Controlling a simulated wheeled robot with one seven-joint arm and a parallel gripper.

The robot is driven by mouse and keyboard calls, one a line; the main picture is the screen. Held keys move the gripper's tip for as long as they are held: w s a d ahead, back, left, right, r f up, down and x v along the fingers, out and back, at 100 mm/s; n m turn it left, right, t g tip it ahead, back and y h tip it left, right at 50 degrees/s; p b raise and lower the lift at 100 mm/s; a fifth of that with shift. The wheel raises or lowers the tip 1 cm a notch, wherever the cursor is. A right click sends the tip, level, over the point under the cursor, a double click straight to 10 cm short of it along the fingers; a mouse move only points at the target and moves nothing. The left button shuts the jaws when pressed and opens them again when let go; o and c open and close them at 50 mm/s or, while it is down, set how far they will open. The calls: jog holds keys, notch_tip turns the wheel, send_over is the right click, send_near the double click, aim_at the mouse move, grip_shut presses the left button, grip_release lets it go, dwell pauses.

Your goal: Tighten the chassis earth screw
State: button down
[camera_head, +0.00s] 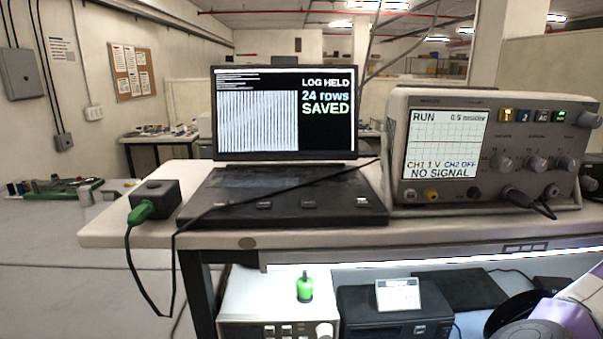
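No part that I can clearly identify as the chassis earth screw shows. A green upright knob-like piece with a dark tip (304,288) stands on top of a pale instrument (247,298) under the bench; I cannot tell what it is. A green plug (141,211) sits at the small black box (158,193) on the bench's left end, with a black cable running from it.
On the bench (110,232) stand a laptop-like console (284,112) reading "LOG HELD, 24 rows SAVED" and an oscilloscope (446,145) reading "NO SIGNAL". A black cable crosses the console. Below are a dark unit (365,320) and a small display (398,294). Floor at left looks clear.

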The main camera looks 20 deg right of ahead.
jog(key=shift+w+a, duration=0.2)
jog(key=shift+a, duration=0.05)
dwell(0.7)
jog(key=shift+s+a+b, duration=0.15)
jog(key=shift+b, duration=0.2)
jog(key=shift+s, duration=0.15)
notch_tip(320, 180, up, 6)
jog(key=p, duration=0.2)
jog(key=shift+s+d+p, duration=0.3)
jog(key=shift+p, duration=0.1)
dwell(0.3)
jog(key=shift+d, duration=0.1)
